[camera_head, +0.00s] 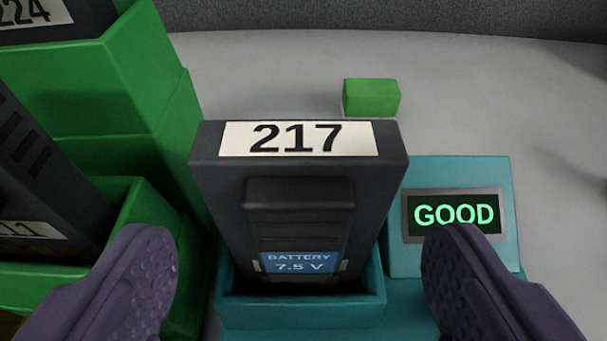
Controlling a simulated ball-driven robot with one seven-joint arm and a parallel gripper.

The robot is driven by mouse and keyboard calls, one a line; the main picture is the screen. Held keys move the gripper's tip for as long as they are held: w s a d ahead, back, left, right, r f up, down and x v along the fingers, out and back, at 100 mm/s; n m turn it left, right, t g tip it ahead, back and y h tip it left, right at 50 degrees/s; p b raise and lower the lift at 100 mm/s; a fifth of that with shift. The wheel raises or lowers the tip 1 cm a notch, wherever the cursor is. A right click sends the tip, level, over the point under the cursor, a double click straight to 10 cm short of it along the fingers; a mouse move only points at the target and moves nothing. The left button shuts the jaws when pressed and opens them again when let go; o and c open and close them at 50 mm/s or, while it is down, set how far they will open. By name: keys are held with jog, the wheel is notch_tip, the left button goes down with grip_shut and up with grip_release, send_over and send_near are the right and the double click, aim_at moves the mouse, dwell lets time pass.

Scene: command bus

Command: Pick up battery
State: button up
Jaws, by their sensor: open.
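A dark grey battery (298,195) stands upright in a teal holder (302,312). It has a white label reading 217 on top and a blue label reading BATTERY 7.5 V low on its front. My gripper (295,265) is open, with one purple finger to the left of the battery and one to the right, nearer the camera. There is visible space between each finger and the battery, and nothing is held. The battery's lower end is hidden inside the holder.
A teal display box (400,255) reading GOOD joins the holder on the right. Green bins (150,130) holding other batteries, numbered 224 and partly 211, crowd the left. A small green block (371,98) lies behind. The grey surface (480,90) is clear at the back right.

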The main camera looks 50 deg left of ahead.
jog(key=shift+r, duration=0.1)
jog(key=c, duration=1.3)
notch_tip(320, 180, up, 10)
jog(key=p, duration=0.5)
